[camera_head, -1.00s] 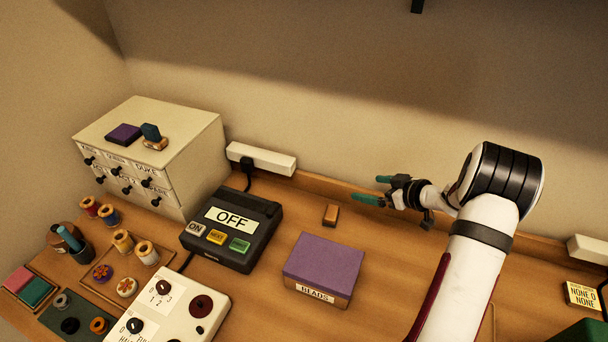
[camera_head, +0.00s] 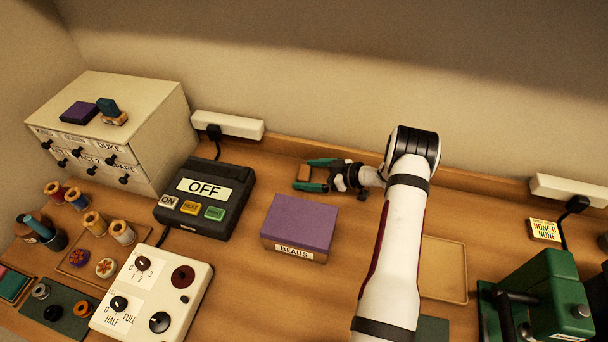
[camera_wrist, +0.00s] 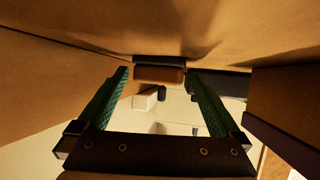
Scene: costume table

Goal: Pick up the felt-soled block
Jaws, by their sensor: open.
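The felt-soled block (camera_head: 304,172) is a small brown block on the table behind the purple-topped beads box. In the wrist view the block (camera_wrist: 159,75) shows a brown body with a dark layer on its table side. My gripper (camera_head: 309,175) is low over the table, with its green fingers spread open and pointing left. Its tips are at the block, one on each side. In the wrist view the block lies between the tips of my gripper (camera_wrist: 158,78), with gaps seeming to show on both sides.
The beads box (camera_head: 299,224) stands just in front of my gripper. The black OFF console (camera_head: 206,222) is to the left, and a white power strip (camera_head: 228,125) runs along the wall. A drawer cabinet (camera_head: 148,108) stands at the far left. Bare table lies between console and block.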

